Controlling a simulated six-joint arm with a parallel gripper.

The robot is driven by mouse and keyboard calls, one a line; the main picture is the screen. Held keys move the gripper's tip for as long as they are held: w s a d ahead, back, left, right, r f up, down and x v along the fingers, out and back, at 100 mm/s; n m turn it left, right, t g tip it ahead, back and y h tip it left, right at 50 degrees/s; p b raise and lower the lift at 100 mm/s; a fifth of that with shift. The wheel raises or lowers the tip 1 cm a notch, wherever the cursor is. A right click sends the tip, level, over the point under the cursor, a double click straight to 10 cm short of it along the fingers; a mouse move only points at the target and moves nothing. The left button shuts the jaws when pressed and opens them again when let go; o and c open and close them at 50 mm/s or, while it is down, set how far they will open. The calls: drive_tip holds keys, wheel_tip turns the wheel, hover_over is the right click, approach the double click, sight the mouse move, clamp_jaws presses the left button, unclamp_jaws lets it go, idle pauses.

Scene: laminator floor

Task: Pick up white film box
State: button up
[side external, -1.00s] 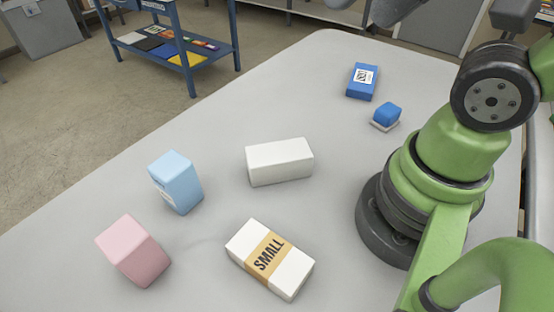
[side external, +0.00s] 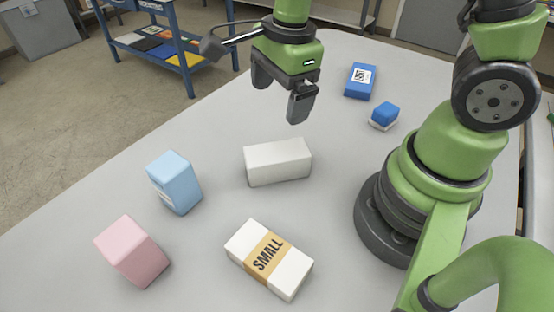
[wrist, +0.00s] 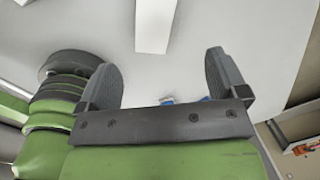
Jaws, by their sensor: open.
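A plain white box (side external: 278,162) lies on the grey table near its middle, and a white box shows at the top of the wrist view (wrist: 155,25). My gripper (side external: 279,96) is open and empty, pointing down above the table. In the side view it appears above and behind the plain white box, apart from it. In the wrist view, the two fingers (wrist: 165,72) are spread, with the white box ahead of them. A second white box with a tan band marked SMALL (side external: 268,260) lies nearer the camera.
A light blue box (side external: 175,182) and a pink box (side external: 133,251) stand at the left. A blue box with a label (side external: 361,81) and a small blue-and-white item (side external: 385,115) lie at the back right. A blue cart (side external: 166,40) stands beyond the table.

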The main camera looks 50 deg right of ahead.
sight(277, 151)
drive_tip(key=f+m, duration=0.2)
drive_tip(key=f+m+g, duration=0.1)
drive_tip(key=f, duration=0.2)
drive_tip(key=shift+a+f+m, duration=0.1)
drive_tip(key=shift+a+m, duration=0.1)
drive_tip(key=shift+m, duration=0.2)
wheel_tip(277, 151, down, 4)
drive_tip(key=shift+f, duration=0.1)
drive_tip(key=shift+w+f, duration=0.15)
drive_tip(key=shift+f, duration=2.8)
drive_tip(key=c, duration=1.2)
drive_tip(key=shift+r, duration=0.1)
